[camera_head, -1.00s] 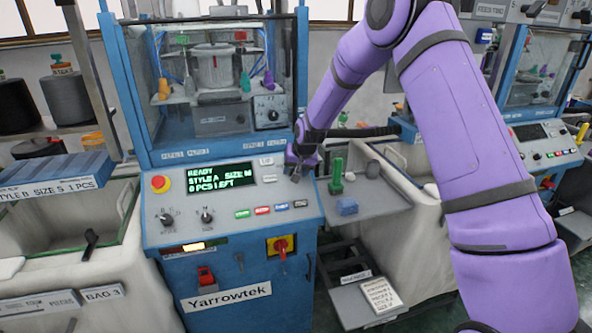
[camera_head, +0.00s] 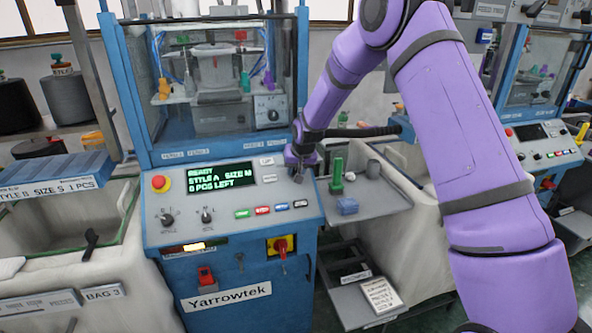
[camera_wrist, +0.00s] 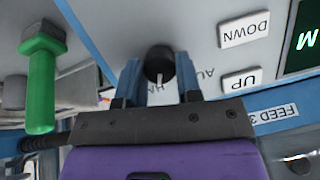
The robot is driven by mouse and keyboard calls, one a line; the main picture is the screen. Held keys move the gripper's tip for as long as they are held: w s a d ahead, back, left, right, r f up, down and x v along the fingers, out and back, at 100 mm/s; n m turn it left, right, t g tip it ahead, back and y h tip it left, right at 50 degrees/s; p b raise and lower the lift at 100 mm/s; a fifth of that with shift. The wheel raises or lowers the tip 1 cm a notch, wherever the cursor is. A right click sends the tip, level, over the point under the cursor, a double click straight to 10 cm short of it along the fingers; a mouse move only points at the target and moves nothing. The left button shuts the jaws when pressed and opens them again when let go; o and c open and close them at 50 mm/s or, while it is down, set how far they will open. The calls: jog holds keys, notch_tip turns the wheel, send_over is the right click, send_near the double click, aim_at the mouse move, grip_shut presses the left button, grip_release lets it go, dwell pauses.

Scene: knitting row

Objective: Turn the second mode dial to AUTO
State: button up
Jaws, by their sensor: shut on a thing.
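The dial (camera_wrist: 160,62) is a small round black knob with a white pointer line, on the grey panel (camera_head: 232,207) of the middle blue machine. My gripper (camera_wrist: 160,80) is shut on it, one blue finger on each side, in the wrist view. In the head view my gripper (camera_head: 303,168) is at the panel's right end and hides the dial.
UP (camera_wrist: 241,80) and DOWN (camera_wrist: 244,29) labels and the green-text screen (camera_head: 221,181) are beside the dial. Two other knobs (camera_head: 206,216) are at the panel's left.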

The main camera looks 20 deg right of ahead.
jog(key=n, duration=0.2)
jog(key=n+h, duration=0.1)
jog(key=n, duration=0.2)
jog(key=shift+a+h, duration=0.15)
jog(key=shift+h, duration=0.15)
jog(key=n+h, duration=0.1)
jog(key=n, duration=0.3)
jog(key=shift+a, duration=0.1)
jog(key=shift+n, duration=0.4)
jog(key=o, duration=0.9)
jog(key=shift+o, duration=0.2)
jog(key=v, duration=1)
jog(key=shift+s+r, duration=0.3)
jog(key=shift+a, duration=0.1)
